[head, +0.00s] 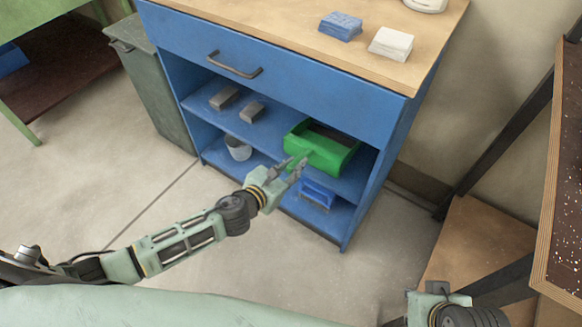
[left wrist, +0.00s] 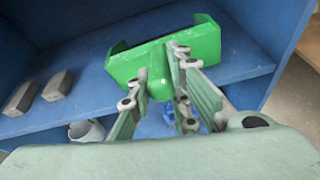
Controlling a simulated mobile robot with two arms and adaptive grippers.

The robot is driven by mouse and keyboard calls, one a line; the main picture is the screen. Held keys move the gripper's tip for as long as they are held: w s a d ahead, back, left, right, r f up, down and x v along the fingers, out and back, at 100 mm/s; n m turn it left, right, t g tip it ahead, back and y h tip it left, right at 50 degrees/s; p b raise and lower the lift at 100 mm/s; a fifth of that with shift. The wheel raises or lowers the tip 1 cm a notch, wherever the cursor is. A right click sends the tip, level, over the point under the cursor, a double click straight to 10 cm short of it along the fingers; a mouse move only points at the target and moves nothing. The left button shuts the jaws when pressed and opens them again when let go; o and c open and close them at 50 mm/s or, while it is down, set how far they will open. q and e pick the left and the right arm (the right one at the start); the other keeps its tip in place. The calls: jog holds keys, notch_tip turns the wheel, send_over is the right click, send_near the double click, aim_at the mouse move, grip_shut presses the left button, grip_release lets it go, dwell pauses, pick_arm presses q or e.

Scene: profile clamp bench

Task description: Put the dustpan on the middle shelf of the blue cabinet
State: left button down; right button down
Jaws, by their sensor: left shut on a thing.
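The green dustpan (head: 336,158) is at the right part of the middle shelf (head: 272,128) of the blue cabinet (head: 300,66), its handle pointing out toward me. My left gripper (head: 296,168) is shut on the handle at the shelf's front edge. In the left wrist view, the fingers (left wrist: 160,88) are on both sides of the handle, and the dustpan's tray (left wrist: 190,50) lies over the shelf. Whether its underside fully touches the shelf is hard to tell. My right gripper (head: 440,296) is only partly in view at the bottom right, its fingers not clear.
Two grey blocks (head: 224,97) sit on the middle shelf's left. Blue (head: 340,26) and white (head: 390,43) stacks lie on top. A green bin (head: 150,90) stands left. Open floor lies in front.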

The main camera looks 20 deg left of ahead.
pick_arm(q)
jog(key=shift+f, duration=0.15)
jog(key=c, duration=1.6)
grip_release()
jog(key=shift+o, duration=0.6)
jog(key=shift+s+f, duration=0.1)
jog(key=o, duration=1.3)
